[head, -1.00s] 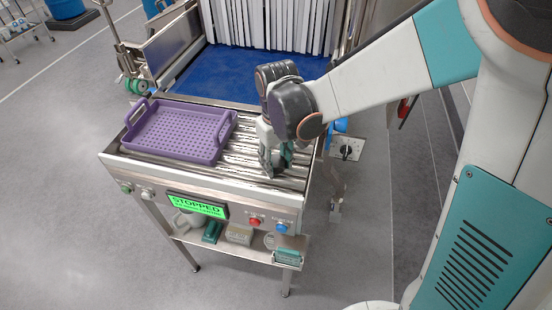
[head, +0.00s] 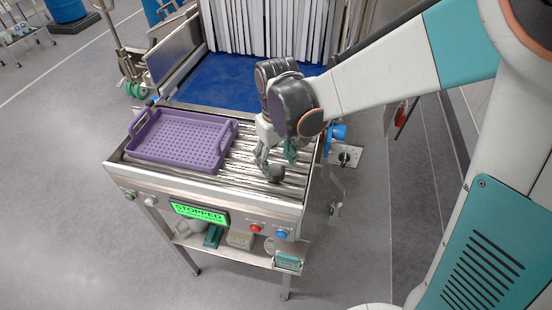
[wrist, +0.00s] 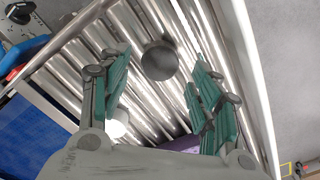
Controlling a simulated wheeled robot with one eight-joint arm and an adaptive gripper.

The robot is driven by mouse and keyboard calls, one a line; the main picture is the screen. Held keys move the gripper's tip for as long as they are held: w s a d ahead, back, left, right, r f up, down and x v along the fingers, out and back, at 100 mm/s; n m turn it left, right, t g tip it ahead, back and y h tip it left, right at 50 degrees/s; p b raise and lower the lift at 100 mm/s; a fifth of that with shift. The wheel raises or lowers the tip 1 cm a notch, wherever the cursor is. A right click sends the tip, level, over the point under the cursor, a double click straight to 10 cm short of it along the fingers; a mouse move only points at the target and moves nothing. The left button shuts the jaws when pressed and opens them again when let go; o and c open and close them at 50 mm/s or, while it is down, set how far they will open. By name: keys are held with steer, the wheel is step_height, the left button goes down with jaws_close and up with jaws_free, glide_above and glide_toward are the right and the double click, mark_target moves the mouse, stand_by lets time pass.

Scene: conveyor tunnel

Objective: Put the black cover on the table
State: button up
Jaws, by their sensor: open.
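A dark round piece, apparently the black cover (wrist: 159,62), lies on the metal rollers in the wrist view, ahead of and between my fingertips. It also shows as a dark shape in the head view (head: 275,174), just below the gripper. My gripper (head: 274,160) is over the right part of the roller table (head: 240,195). In the wrist view, its teal-padded fingers (wrist: 158,85) are spread apart with nothing between the pads. The cover appears to be resting on the rollers, with a gap I cannot judge exactly.
A purple perforated tray (head: 181,138) sits on the rollers to the left. A blue belt (head: 225,75) and white strip curtain (head: 270,22) lie behind. The table front carries a green STOPPED display (head: 199,212) and buttons. A lower shelf holds several small items.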

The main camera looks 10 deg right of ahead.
mark_target(276, 170)
step_height(276, 170, up, 8)
steer(key=p, duration=0.4)
steer(key=shift+p, duration=0.3)
